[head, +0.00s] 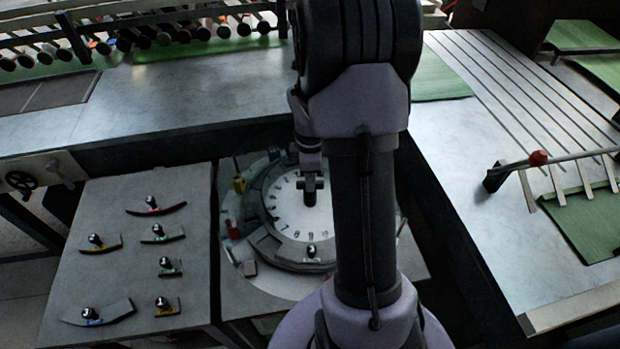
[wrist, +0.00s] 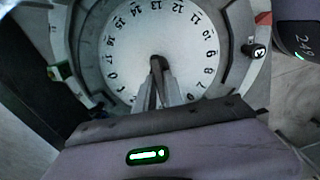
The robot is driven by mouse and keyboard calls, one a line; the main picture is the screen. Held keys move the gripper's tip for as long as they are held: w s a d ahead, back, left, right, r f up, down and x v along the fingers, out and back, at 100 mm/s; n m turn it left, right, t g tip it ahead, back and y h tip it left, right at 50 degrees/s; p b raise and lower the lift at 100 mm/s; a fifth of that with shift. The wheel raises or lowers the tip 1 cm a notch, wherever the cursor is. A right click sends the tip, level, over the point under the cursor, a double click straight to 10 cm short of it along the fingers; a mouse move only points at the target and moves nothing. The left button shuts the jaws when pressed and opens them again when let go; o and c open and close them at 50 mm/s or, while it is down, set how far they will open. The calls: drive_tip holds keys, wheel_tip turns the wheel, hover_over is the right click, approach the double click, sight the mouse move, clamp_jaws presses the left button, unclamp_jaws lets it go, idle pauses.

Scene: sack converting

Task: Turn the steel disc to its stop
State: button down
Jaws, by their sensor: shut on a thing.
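The steel disc (head: 290,202) is pale and round, with dark numbers around its edge. It lies flat inside a grey ring on a stand, and it also shows in the wrist view (wrist: 132,60). My gripper (wrist: 160,82) is over the middle of the disc, its fingers close together on a small dark grip (wrist: 157,62) there. In the head view my gripper (head: 310,192) points down at the disc. My arm hides the disc's right part in the head view. In the wrist view my gripper body hides its near edge.
A black knob (wrist: 254,49) stands on the ring beside the disc. A grey side table (head: 100,280) at left holds several curved pieces with black knobs. A slatted bench (head: 500,100) with a red-knobbed lever (head: 537,158) stands at right. A rack of rollers (head: 160,38) is behind.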

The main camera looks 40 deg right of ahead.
drive_tip(key=shift+m, duration=6.5)
drive_tip(key=shift+m+b, duration=0.65)
drive_tip(key=shift+m, duration=1.55)
drive_tip(key=shift+m+b, duration=0.5)
drive_tip(key=shift+m, duration=1.6)
drive_tip(key=shift+m+b, duration=0.6)
drive_tip(key=shift+m, duration=1.6)
drive_tip(key=shift+m+b, duration=0.7)
drive_tip(key=shift+m, duration=1.4)
drive_tip(key=shift+m+b, duration=0.55)
drive_tip(key=shift+m, duration=1.45)
